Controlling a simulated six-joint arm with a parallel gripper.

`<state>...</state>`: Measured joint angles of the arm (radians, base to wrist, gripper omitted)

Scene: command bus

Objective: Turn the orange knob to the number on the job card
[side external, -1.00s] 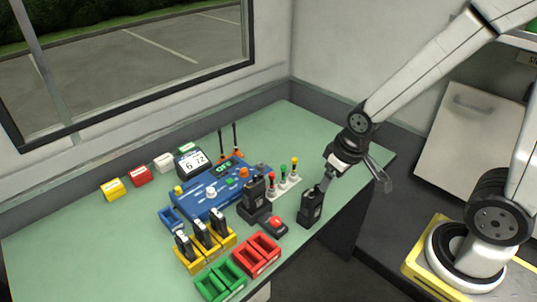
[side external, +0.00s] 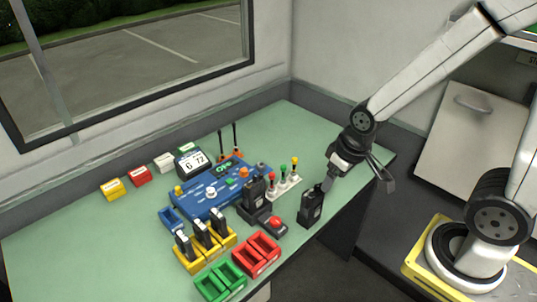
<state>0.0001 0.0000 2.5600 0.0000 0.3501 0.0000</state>
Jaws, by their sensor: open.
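The orange knob (side external: 244,172) sits on the blue console (side external: 196,207), towards its far right part. A white knob (side external: 211,193) is on the same console. My gripper (side external: 327,181) is open, to the right of the console and apart from the orange knob. It is pointing down just above and behind a black handheld radio (side external: 311,207) standing on the table; I cannot tell whether they touch.
Another black radio (side external: 255,194) stands in front of the console, beside a red button (side external: 275,222). Red, green and yellow-topped levers (side external: 283,181) stand between console and gripper. Yellow holders (side external: 190,258), green bins (side external: 220,283) and red bins (side external: 257,253) fill the front. The table's left (side external: 70,230) is clear.

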